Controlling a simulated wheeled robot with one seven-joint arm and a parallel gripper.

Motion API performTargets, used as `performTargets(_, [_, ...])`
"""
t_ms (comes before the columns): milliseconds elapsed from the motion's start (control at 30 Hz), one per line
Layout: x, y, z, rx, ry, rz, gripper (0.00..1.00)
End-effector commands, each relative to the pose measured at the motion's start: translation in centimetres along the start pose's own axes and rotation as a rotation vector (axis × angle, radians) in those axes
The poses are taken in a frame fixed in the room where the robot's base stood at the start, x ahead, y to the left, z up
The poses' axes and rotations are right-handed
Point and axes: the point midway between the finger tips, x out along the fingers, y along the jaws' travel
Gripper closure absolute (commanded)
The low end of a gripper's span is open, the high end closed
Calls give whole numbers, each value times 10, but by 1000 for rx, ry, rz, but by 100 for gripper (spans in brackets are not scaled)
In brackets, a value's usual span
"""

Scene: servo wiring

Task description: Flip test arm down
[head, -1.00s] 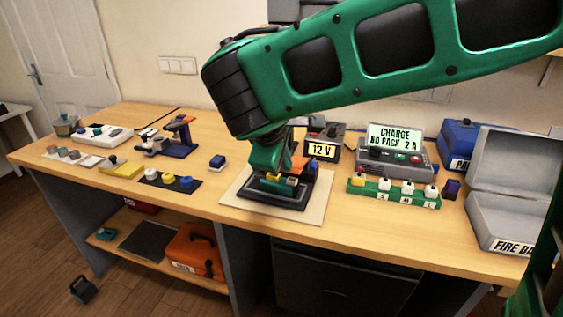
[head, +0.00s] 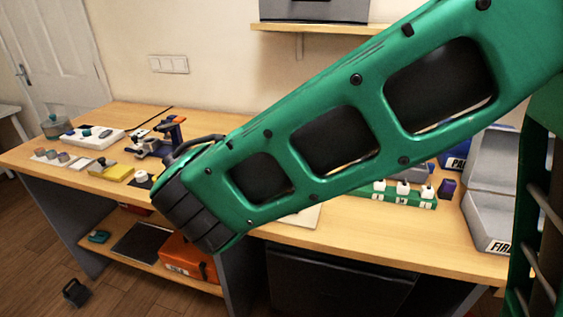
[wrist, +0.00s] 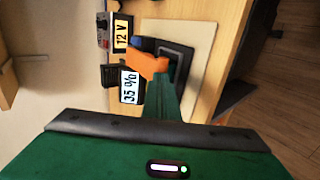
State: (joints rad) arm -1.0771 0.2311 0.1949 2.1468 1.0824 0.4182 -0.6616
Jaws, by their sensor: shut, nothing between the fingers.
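In the wrist view, which is turned sideways, an orange part (wrist: 148,64) shows on a dark fixture base (wrist: 181,66). It may be the test arm; I cannot tell its angle surely. The base stands on a cream mat (wrist: 201,40). My gripper (wrist: 161,82) is shut and empty, its green tip close beside the orange part and overlapping it in view. Whether they touch is unclear. In the head view my own arm hides the fixture and the gripper.
A box with a "12 V" display (wrist: 121,34) and a "35 %" display (wrist: 129,87) stand close to the fixture. In the head view, a green rack of white-topped blocks (head: 385,194) and a grey fire box (head: 490,225) are at right. Several small items are at left.

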Motion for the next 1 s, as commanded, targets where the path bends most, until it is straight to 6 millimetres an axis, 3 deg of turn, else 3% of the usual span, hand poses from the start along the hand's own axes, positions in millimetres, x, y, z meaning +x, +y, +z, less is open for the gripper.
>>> performTargets(233, [9, -16, 0, 1, -1, 3, 100])
performTargets(1000, [0, -4, 1, 1, -2, 1, 100])
